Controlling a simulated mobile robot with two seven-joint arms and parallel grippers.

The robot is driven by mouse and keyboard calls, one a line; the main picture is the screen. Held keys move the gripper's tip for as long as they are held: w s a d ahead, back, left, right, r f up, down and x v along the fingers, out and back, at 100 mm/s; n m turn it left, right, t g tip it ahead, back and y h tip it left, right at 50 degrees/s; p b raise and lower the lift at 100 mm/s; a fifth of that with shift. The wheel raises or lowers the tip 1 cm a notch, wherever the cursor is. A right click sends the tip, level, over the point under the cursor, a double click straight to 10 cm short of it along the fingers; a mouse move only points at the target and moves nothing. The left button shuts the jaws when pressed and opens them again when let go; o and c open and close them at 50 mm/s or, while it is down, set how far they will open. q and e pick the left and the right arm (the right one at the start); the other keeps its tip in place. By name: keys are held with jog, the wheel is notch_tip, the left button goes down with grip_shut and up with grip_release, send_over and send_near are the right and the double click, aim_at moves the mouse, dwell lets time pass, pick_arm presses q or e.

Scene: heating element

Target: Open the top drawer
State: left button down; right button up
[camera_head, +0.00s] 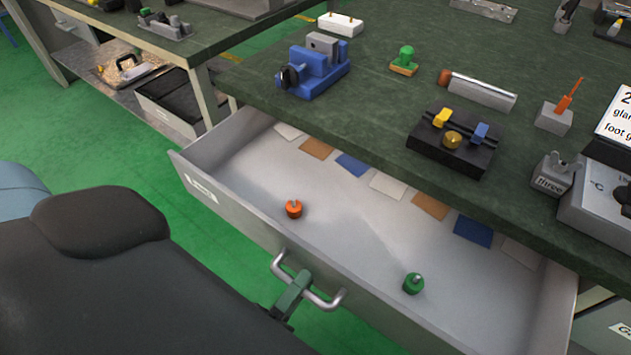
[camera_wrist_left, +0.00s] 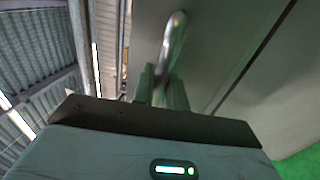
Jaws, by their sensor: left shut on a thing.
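The top drawer (camera_head: 340,215) is pulled well out from under the dark green bench top. Its front carries a metal bar handle (camera_head: 326,302). My left gripper (camera_head: 296,287) is shut on the handle, at about the middle of the bar. In the left wrist view the handle (camera_wrist_left: 177,35) runs up from between the fingers of the gripper (camera_wrist_left: 163,85). Inside the drawer lie an orange round part (camera_head: 293,209), a green round part (camera_head: 413,283) and several flat coloured pads along the back. My right gripper is not in view.
The bench top (camera_head: 390,90) above holds a blue vise (camera_head: 312,68), a black fixture (camera_head: 452,142) and a grey meter box (camera_head: 598,205) near its edge. A second bench (camera_head: 110,30) stands at upper left. Green floor (camera_head: 80,130) is open left of the drawer.

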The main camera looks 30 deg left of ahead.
pick_arm(q)
jog(key=shift+s, duration=0.7)
jog(key=c, duration=1.5)
grip_release()
jog(key=s, duration=0.2)
jog(key=s+f, duration=0.1)
jog(key=s, duration=0.2)
jog(key=s+b, duration=0.1)
jog(key=s, duration=0.1)
jog(key=shift+s+a+f, duration=0.15)
jog(key=shift+s+f, duration=0.15)
jog(key=shift+s, duration=0.05)
